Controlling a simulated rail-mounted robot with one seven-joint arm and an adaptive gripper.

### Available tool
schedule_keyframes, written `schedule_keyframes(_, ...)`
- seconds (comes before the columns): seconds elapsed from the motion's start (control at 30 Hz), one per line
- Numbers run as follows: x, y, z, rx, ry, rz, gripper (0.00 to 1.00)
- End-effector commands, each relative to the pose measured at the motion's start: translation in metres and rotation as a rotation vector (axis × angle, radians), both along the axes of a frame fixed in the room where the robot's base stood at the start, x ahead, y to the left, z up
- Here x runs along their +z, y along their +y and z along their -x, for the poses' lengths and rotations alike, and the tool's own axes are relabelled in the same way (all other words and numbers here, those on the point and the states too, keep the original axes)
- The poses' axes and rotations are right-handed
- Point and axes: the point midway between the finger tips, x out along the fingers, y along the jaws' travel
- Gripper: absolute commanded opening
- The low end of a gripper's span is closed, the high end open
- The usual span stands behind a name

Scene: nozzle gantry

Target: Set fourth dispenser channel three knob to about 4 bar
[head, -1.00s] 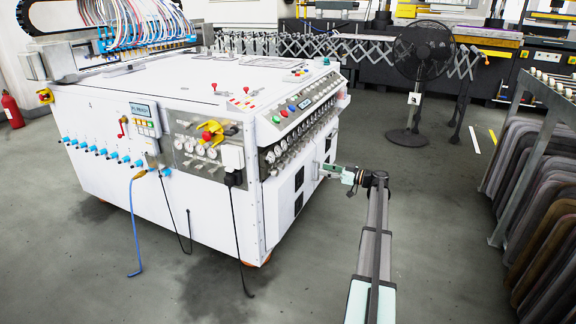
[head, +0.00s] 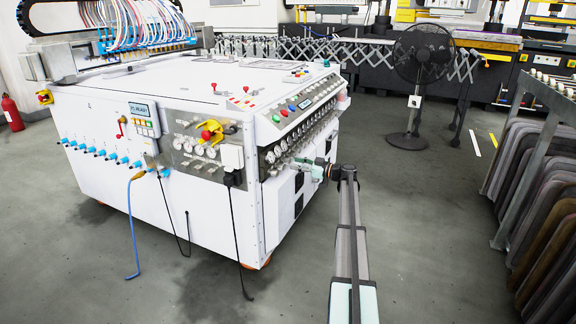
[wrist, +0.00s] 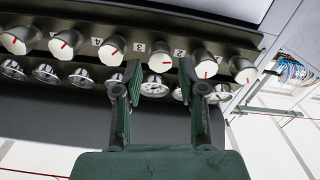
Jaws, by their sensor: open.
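A row of white-faced knobs with red pointer marks runs along the machine's side panel in the wrist view, with numbers between them. One knob (wrist: 160,57) sits between the labels 3 and 2, ahead of the gap between my fingers; which label belongs to it is not clear. Its red mark points sideways. My gripper (wrist: 160,77) is open and empty, one finger on each side of the gap. I cannot tell whether it touches a knob. In the head view my gripper (head: 304,165) is at the machine's right-hand side, near the front end of the knob row.
Round gauges (wrist: 46,74) line up beside the knobs, partly covered by my fingers. Neighbouring knobs (wrist: 112,50) and (wrist: 205,63) stand close on both sides. The white machine (head: 200,85) fills the left. A black fan (head: 423,60) and a rack of panels (head: 535,170) stand right, with open floor between.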

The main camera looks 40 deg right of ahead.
Motion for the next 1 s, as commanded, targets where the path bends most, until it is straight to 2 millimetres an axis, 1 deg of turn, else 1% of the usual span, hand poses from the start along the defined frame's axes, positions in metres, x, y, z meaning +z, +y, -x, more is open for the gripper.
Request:
schedule_keyframes(0.03, -0.002, 0.005, -0.009, 0.003, 0.000, 0.000, 0.41)
schedule_keyframes(0.1, -0.002, 0.010, -0.018, 0.001, 0.000, 0.000, 0.41)
schedule_keyframes(0.3, -0.001, 0.020, -0.036, 0.001, 0.001, -0.001, 0.41)
schedule_keyframes(0.43, 0.000, 0.023, -0.040, 0.000, 0.000, -0.001, 0.41)
schedule_keyframes(0.7, 0.000, 0.023, -0.040, 0.000, 0.000, -0.001, 0.41)
schedule_keyframes(0.73, 0.000, 0.023, -0.040, 0.000, 0.000, -0.001, 0.34)
schedule_keyframes(0.77, 0.000, 0.023, -0.040, 0.000, 0.000, -0.001, 0.23)
schedule_keyframes(0.8, 0.000, 0.023, -0.040, 0.000, 0.000, -0.001, 0.09)
schedule_keyframes(0.83, 0.000, 0.023, -0.040, 0.000, 0.000, -0.001, 0.00)
schedule_keyframes(1.0, 0.000, 0.023, -0.040, 0.000, 0.001, -0.002, 0.00)
